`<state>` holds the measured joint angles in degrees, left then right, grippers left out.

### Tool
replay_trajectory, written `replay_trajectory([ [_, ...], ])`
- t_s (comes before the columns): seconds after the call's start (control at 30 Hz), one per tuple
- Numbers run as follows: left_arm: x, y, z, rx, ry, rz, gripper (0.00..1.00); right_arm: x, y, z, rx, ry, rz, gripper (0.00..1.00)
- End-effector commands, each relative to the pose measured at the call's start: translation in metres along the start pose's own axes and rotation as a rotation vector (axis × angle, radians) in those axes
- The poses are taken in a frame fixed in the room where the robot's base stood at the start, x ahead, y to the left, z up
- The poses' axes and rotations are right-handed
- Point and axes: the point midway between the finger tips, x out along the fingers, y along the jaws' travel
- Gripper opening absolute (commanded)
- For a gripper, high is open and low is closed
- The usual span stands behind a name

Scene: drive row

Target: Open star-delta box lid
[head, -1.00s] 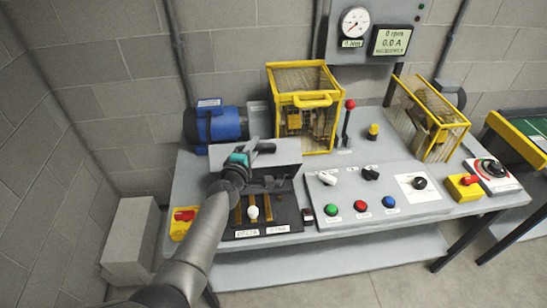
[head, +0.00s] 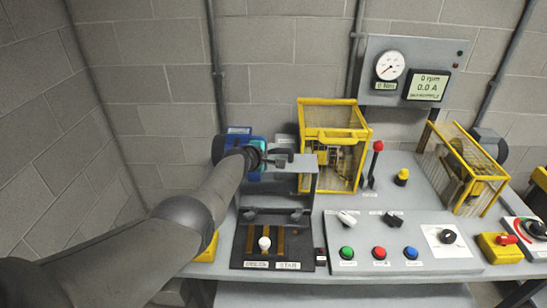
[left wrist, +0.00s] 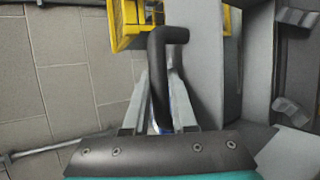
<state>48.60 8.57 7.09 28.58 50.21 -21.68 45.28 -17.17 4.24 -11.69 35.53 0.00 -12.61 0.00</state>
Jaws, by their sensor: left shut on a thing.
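The star-delta box (head: 238,246) is at the left front of the bench, with a white-knobbed lever (head: 264,243) over brass strips and a label strip along its front. Its grey lid (head: 290,186) stands raised at the back of the box, leaving the dark inside exposed. My left gripper (head: 272,160) is shut on the lid's black handle (head: 280,152). In the left wrist view the bent black handle (left wrist: 162,75) sits between the fingers, beside the grey lid face (left wrist: 200,60). My right gripper is not in view.
A yellow-framed guard cage (head: 333,135) stands close to the right of the lid. A blue motor (head: 238,131) is partly hidden behind my left gripper. A sloped control panel (head: 420,262) with buttons lies right of the box. A block wall is behind.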

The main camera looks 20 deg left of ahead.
Motion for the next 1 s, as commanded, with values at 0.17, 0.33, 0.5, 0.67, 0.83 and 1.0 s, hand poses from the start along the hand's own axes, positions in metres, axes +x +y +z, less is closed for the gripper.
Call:
replay_trajectory([
  [0.17,0.0029,-0.0011,-0.0012,-0.011,-0.001,-0.024,0.0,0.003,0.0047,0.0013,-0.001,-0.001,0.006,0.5],
  [0.33,0.0033,-0.0002,-0.0014,-0.013,-0.002,-0.029,0.0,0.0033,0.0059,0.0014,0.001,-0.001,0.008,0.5],
  [0.5,0.0033,0.0001,-0.0013,-0.013,-0.002,-0.029,0.0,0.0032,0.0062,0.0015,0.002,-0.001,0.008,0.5],
  [0.67,0.0033,0.0004,-0.0012,-0.013,-0.002,-0.028,0.27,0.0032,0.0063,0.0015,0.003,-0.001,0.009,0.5],
  [0.83,0.0033,0.0007,-0.0012,-0.012,-0.001,-0.027,0.46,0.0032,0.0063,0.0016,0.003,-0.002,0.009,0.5],
  [1.0,0.0033,-0.0007,-0.0013,-0.012,-0.002,-0.029,0.55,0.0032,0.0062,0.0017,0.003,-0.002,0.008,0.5],
])
